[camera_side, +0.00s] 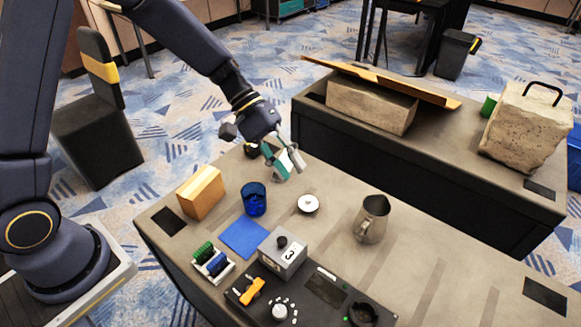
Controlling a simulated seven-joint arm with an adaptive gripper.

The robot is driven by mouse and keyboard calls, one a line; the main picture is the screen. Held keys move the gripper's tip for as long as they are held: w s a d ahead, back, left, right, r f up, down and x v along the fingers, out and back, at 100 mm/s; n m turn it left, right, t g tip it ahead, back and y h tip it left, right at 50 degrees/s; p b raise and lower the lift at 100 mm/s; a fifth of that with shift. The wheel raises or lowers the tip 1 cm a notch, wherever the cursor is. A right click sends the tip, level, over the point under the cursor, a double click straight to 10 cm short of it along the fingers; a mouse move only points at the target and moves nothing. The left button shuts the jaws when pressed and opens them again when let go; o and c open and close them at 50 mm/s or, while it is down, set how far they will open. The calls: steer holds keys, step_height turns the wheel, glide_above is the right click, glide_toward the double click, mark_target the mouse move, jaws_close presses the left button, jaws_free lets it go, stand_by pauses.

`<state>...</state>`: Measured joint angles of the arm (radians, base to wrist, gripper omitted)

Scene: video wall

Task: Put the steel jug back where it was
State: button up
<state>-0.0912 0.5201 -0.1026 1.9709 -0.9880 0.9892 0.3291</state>
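The steel jug (374,218) stands upright on the grey-brown table (425,262), right of the middle. Its handle side faces the lower left. My gripper (285,172) is above the table's far part, to the left of the jug and well apart from it, pointing down. Its teal and pale fingers overlap in this view, so I cannot tell whether they are open or shut. A small greyish shape shows at the fingertips; I cannot tell whether it is a separate thing.
A white round dish (307,204) lies between gripper and jug. A blue cup (254,199), a wooden block (200,192), a blue square (244,238) and a grey box marked 3 (283,256) stand left. A black control panel (322,292) lies in front.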

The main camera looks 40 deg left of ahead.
steer(key=s+a+r+m+t+y, duration=0.4)
steer(key=s+a+r+t+y, duration=0.2)
steer(key=s+a+r+y, duration=0.3)
steer(key=s+a+r, duration=0.4)
steer(key=s+a, duration=0.2)
steer(key=s, duration=0.3)
steer(key=shift+a+r, duration=0.3)
steer(key=shift+r, duration=0.1)
